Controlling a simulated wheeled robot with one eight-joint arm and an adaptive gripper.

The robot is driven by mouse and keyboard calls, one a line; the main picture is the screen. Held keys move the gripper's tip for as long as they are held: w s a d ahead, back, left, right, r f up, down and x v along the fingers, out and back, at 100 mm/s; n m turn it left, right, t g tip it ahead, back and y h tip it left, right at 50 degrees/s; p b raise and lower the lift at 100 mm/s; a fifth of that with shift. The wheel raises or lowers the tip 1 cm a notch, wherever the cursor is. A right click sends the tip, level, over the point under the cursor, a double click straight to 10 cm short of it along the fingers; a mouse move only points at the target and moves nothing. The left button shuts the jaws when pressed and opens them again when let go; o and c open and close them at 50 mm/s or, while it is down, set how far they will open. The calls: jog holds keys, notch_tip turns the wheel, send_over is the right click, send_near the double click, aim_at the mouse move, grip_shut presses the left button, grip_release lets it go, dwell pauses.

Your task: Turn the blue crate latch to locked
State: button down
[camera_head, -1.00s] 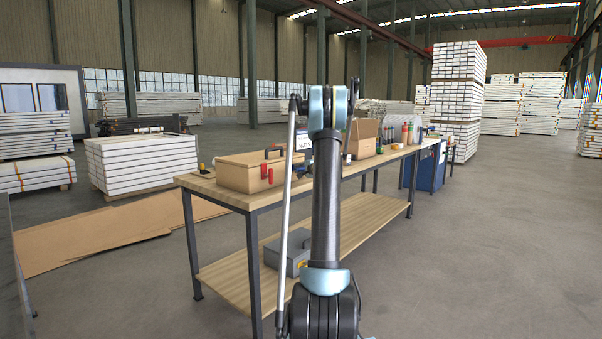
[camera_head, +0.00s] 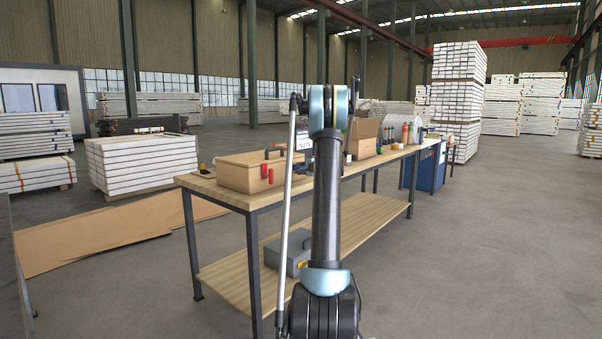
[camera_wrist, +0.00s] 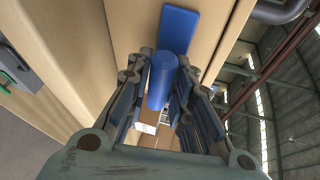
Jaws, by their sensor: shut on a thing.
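In the wrist view the blue latch handle (camera_wrist: 163,78) is a short rounded bar standing out toward the camera. A flat blue plate (camera_wrist: 179,28) lies beyond it against a tan crate wall (camera_wrist: 135,22). My gripper (camera_wrist: 160,92) has its fingers on both sides of the handle and is shut on it. The fingers cover parts of its sides. I cannot tell the latch's exact angle relative to a locked mark. In the head view my own arm stands in front, and the gripper and blue latch cannot be made out.
A tan case with red latches (camera_head: 240,176) sits on the workbench (camera_head: 240,200). An open cardboard box (camera_head: 363,138) and several bottles stand farther along. A grey toolbox (camera_head: 288,255) is on the lower shelf. Floor right of the bench is clear.

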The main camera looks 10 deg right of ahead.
jog(key=shift+d+f+m+g+y, duration=0.1)
jog(key=shift+m+g+y, duration=0.45)
jog(key=shift+m, duration=0.85)
jog(key=m+g+y, duration=0.1)
jog(key=m+g, duration=0.1)
jog(key=shift+m, duration=0.4)
jog(key=m+g+y, duration=0.1)
jog(key=m+y, duration=0.1)
jog(key=shift+m, duration=0.4)
jog(key=shift+m+g+y, duration=0.65)
jog(key=shift+m+y, duration=0.2)
jog(key=shift+m, duration=0.15)
jog(key=c, duration=1.5)
grip_release()
jog(key=shift+w+a, duration=0.1)
jog(key=shift+a, duration=0.1)
jog(key=shift+d, duration=0.1)
jog(key=shift+d, duration=0.1)
